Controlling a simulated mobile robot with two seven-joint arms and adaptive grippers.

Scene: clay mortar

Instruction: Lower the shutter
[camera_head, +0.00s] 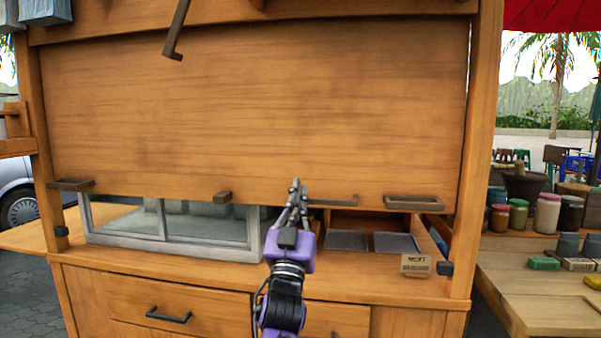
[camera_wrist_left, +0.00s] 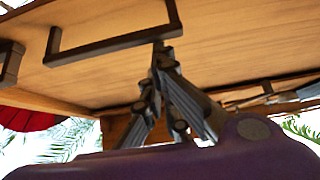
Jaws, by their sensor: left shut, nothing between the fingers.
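The wooden shutter (camera_head: 250,110) hangs partly down across the stall, its lower edge a little above the counter. A dark bar handle (camera_head: 335,202) sits along its lower edge, right of my gripper. My left gripper (camera_head: 296,186) is shut and empty, its fingertips at the lower part of the shutter by the handle's left end. In the left wrist view, the shutter panel (camera_wrist_left: 220,60) fills the upper part. The handle (camera_wrist_left: 105,43) crosses just above the closed fingertips (camera_wrist_left: 160,46); I cannot tell whether they touch. My right gripper is not in view.
Below the shutter, the counter (camera_head: 200,264) holds a glass case (camera_head: 170,222), dark trays (camera_head: 395,242) and a small sign (camera_head: 415,264). Wooden posts (camera_head: 482,150) flank the shutter. A side table (camera_head: 520,290) with several jars stands at right.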

